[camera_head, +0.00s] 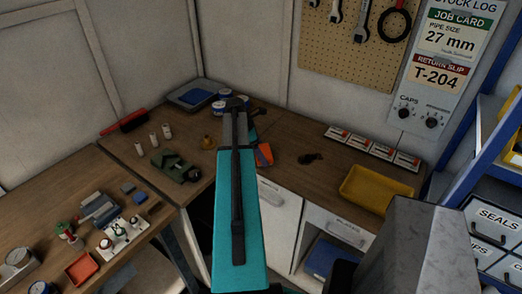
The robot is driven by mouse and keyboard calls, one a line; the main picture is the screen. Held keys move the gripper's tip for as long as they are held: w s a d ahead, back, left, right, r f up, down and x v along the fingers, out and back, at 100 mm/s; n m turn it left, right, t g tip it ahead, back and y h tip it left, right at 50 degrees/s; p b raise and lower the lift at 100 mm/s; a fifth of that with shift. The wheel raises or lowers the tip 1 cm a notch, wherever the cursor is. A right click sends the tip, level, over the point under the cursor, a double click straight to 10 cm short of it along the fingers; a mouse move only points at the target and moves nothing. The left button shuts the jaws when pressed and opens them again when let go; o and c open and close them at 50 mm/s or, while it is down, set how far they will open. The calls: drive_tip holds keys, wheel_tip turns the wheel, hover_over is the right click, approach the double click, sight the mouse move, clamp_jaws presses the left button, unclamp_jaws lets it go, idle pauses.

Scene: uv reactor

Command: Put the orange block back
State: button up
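A small orange object (264,154), which looks like the orange block, shows on the wooden bench just right of my arm. It has dark edges, and my arm partly covers its left side. My arm reaches up the middle of the view over the bench. My gripper (238,104) is at its far end, seen from behind, close to the back of the bench. Its fingers are hidden or too small to make out, so I cannot tell whether it is open or holds anything. I cannot tell whether it touches the orange object.
A yellow tray (377,190) and several small labelled boxes (372,147) are on the right of the bench. A green device (175,165) and small white cylinders (153,139) stand left. A red tray (81,268) is on the left bench. A blue shelf (497,147) bounds the right.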

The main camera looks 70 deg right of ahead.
drive_tip(key=shift+f, duration=0.15)
drive_tip(key=o, duration=1.1)
drive_tip(key=shift+r, duration=0.2)
drive_tip(key=b+v, duration=0.4)
drive_tip(key=v, duration=0.8)
drive_tip(key=shift+f, duration=0.1)
